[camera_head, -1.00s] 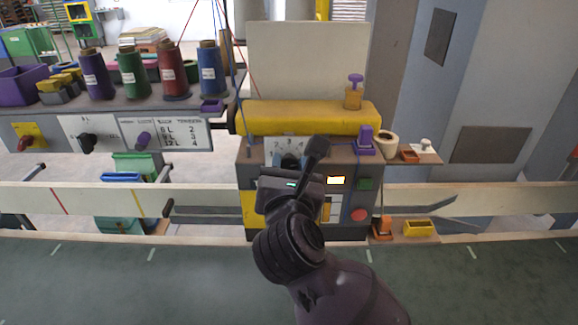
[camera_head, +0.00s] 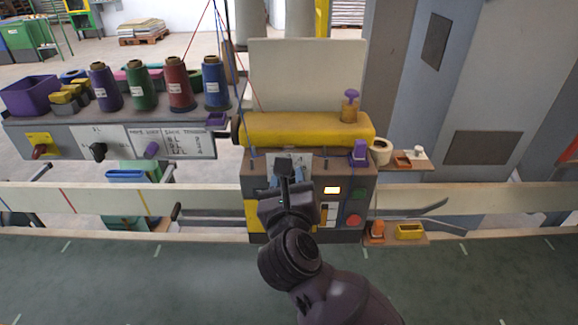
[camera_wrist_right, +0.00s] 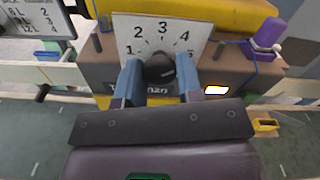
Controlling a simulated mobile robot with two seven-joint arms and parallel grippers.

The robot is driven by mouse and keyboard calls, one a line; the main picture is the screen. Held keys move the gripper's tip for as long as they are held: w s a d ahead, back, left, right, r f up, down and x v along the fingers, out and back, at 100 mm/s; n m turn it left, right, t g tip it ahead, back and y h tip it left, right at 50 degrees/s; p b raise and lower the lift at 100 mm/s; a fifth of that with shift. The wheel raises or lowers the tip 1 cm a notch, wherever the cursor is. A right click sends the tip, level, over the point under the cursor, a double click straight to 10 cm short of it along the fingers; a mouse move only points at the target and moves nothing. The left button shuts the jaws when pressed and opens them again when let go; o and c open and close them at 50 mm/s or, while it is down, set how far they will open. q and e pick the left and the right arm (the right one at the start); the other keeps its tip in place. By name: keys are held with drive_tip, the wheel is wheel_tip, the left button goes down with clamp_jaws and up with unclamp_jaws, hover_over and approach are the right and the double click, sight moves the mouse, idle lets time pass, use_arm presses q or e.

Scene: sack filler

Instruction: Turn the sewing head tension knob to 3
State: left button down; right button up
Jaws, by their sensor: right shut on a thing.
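The black tension knob (camera_wrist_right: 158,67) sits below the numbers. My right gripper (camera_wrist_right: 158,75) is shut on the knob, one blue-grey finger on each side. I cannot make out where the knob points. In the head view my right gripper (camera_head: 284,172) covers the knob and part of the plate. My left gripper is not in view.
A lit display (camera_head: 332,190), a green button (camera_head: 358,193) and a red button (camera_head: 353,221) are right of my wrist. A purple clamp-like part (camera_head: 359,152) stands above them. A panel (camera_head: 185,144) with a sack-tension chart and thread cones is at left.

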drive_tip(key=shift+r+n+p, duration=0.1)
drive_tip(key=shift+n+p, duration=0.4)
drive_tip(key=shift+n, duration=1.3)
drive_tip(key=n, duration=0.3)
drive_tip(key=shift+n, duration=0.3)
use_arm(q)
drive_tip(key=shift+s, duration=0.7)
use_arm(e)
drive_tip(key=shift+n, duration=1.6)
drive_tip(key=o, duration=0.9)
drive_tip(key=shift+s, duration=0.1)
